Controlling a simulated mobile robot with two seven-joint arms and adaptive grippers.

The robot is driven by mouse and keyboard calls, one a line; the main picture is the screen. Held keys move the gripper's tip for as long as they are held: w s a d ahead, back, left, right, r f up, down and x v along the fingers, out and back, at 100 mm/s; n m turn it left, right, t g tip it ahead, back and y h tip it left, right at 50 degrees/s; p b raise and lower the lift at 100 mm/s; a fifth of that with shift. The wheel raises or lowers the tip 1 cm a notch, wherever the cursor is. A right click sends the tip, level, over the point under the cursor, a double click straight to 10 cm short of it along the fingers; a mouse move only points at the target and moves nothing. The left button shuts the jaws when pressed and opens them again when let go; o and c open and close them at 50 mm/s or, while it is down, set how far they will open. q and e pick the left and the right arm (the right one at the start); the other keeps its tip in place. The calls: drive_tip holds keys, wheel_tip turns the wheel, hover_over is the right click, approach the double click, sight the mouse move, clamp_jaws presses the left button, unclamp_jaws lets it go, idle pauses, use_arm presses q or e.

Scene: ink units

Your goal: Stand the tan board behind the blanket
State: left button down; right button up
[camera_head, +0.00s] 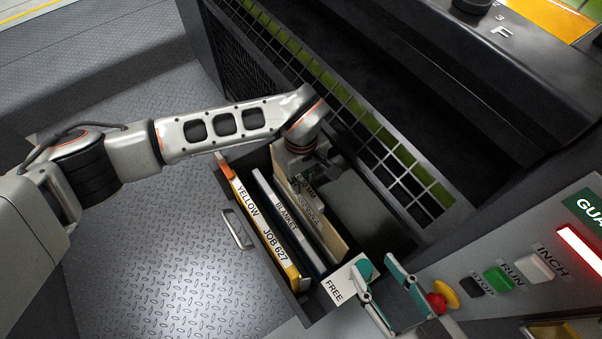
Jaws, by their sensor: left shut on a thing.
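The tan board (333,238) stands on edge in the open drawer, on the far side of the blanket. My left gripper (312,174) is shut on the tan board's upper part and hides some of it and its label. The blanket (284,211), a pale panel with a printed label, stands nearer, between the tan board and a yellow panel (262,225) marked JOB 627. I cannot tell whether the tan board rests on the drawer floor. My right gripper (378,265), with teal fingers, is open and empty at the lower right, beside the drawer's near end.
A white FREE label (341,288) is on the drawer's (229,176) right end. A grid guard (385,160) runs close behind the drawer. A button panel (505,275) stands at the right. The tread-plate floor (165,235) is clear at the left.

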use_arm(q)
drive_tip(key=shift+f+b, duration=0.3)
drive_tip(key=shift+f, duration=2.5)
use_arm(e)
drive_tip(key=shift+s+a+f+m+y, duration=0.15)
drive_tip(key=shift+s+a+m, duration=0.15)
drive_tip(key=shift+a, duration=0.25)
drive_tip(key=shift+s+a+f+m+y, duration=0.1)
drive_tip(key=shift+s+a+m+y, duration=0.05)
drive_tip(key=shift+a+m, duration=0.3)
use_arm(q)
drive_tip(key=shift+f, duration=0.4)
use_arm(e)
drive_tip(key=shift+d, duration=0.1)
use_arm(q)
drive_tip(key=c, duration=1.9)
unclamp_jaws()
wheel_tip(320, 180, up, 12)
